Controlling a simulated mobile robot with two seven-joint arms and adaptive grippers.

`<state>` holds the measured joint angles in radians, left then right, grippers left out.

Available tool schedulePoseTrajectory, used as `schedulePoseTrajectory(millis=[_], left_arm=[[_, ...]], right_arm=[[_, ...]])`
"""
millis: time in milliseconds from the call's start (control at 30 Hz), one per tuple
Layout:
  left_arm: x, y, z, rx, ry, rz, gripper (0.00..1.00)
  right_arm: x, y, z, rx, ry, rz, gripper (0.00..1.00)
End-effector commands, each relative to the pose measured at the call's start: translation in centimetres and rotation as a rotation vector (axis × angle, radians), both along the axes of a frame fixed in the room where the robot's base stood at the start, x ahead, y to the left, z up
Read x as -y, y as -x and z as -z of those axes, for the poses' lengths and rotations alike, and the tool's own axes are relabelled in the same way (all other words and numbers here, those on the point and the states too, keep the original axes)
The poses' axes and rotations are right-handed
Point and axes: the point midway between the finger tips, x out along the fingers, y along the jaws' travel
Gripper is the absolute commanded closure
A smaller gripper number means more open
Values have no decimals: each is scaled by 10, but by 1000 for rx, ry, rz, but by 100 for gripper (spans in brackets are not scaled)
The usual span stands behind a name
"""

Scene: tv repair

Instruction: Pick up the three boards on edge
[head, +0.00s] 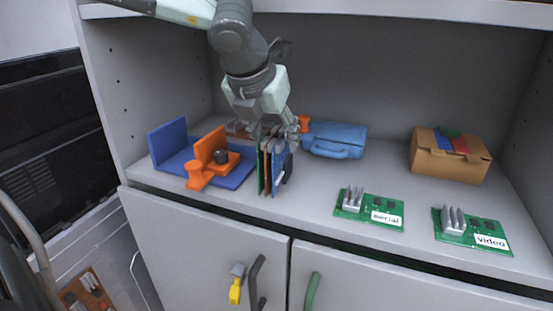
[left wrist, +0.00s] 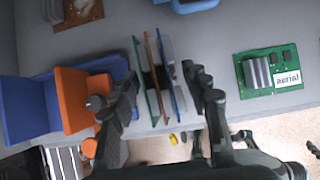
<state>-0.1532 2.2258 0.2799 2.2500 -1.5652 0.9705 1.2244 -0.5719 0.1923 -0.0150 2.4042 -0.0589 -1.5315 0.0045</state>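Three thin boards stand on edge side by side on the shelf: a green board (head: 262,172), an orange-brown board (head: 268,170) and a blue board (head: 279,170). In the left wrist view they show edge-on as a green strip (left wrist: 140,62), an orange-brown strip (left wrist: 153,75) and a blue strip (left wrist: 178,92). My left gripper (head: 275,132) is above and around them, pointing down. In the left wrist view its fingers (left wrist: 160,74) are apart, one on each side of the group, with gaps showing. My right gripper is not in view.
A blue fixture (head: 168,140) with an orange clamp (head: 209,148) stands close at left. A blue case (head: 336,137) lies behind right. Green boards labelled aerial (head: 378,219) and video (head: 470,241) lie flat at right. A cardboard box (head: 440,165) stands farther back.

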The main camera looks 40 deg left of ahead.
Motion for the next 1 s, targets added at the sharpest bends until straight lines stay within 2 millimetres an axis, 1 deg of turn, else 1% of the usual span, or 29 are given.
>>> schedulePoseTrajectory(millis=[33, 333, 800, 867, 1000], left_arm=[[0, 0, 0, 0, 0, 0, 63], [0, 0, 0, 0, 0, 0, 100], [0, 0, -2, 3, -1, 0, 100], [0, -1, -4, 3, -1, 0, 100], [0, -1, -15, 6, -1, -2, 100]], right_arm=[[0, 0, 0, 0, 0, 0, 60], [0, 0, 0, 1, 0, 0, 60], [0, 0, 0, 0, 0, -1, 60], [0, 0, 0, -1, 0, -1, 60], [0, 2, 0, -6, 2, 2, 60]])
